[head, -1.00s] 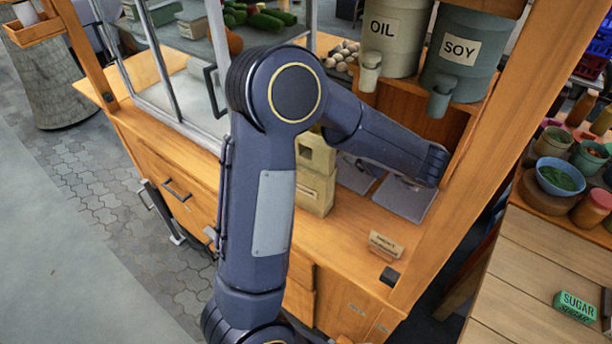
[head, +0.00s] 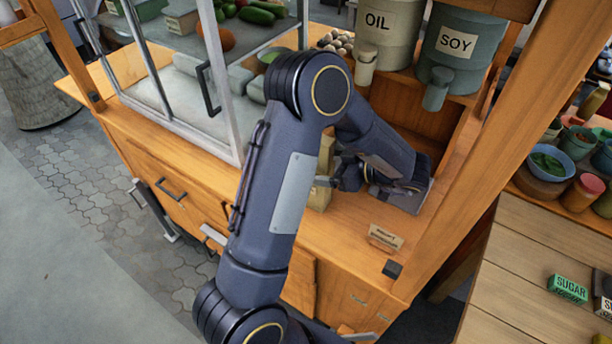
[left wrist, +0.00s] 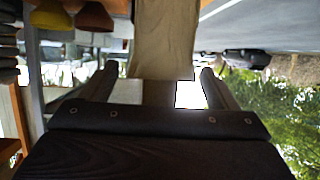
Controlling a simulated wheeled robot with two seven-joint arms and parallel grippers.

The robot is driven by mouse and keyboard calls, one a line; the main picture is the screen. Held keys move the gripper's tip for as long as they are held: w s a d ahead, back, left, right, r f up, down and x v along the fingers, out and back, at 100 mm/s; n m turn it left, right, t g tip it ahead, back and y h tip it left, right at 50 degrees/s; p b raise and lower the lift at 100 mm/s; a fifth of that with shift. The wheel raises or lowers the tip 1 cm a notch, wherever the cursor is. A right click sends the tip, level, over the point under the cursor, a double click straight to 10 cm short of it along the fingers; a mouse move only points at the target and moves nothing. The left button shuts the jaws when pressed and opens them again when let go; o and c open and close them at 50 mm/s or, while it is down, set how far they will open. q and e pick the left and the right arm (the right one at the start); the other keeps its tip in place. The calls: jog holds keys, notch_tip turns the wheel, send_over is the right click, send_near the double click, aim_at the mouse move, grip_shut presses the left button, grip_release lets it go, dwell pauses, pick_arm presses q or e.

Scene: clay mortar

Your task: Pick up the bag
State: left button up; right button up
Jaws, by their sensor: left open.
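The tan bag (head: 319,194) stands on the wooden counter of the stall in the head view, mostly hidden behind my left arm. My left gripper (head: 343,178) is just right of the bag, pointing left at it. In the left wrist view, the bag (left wrist: 165,40) is a pale beige shape straight ahead, beyond and between the two dark fingers of my left gripper (left wrist: 158,85). The fingers are apart, and I see no clear contact with the bag. My right gripper is not in view.
A glass case (head: 170,85) stands left of the bag. Oil (head: 385,35) and soy (head: 450,50) containers stand on a shelf behind. A small sign (head: 385,237) is on the counter's front edge. A wooden post (head: 480,150) rises at right.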

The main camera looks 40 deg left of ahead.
pick_arm(q)
jog(key=shift+x, duration=1.8)
jog(key=shift+r, duration=0.15)
jog(key=c, duration=1.6)
jog(key=shift+r, duration=0.1)
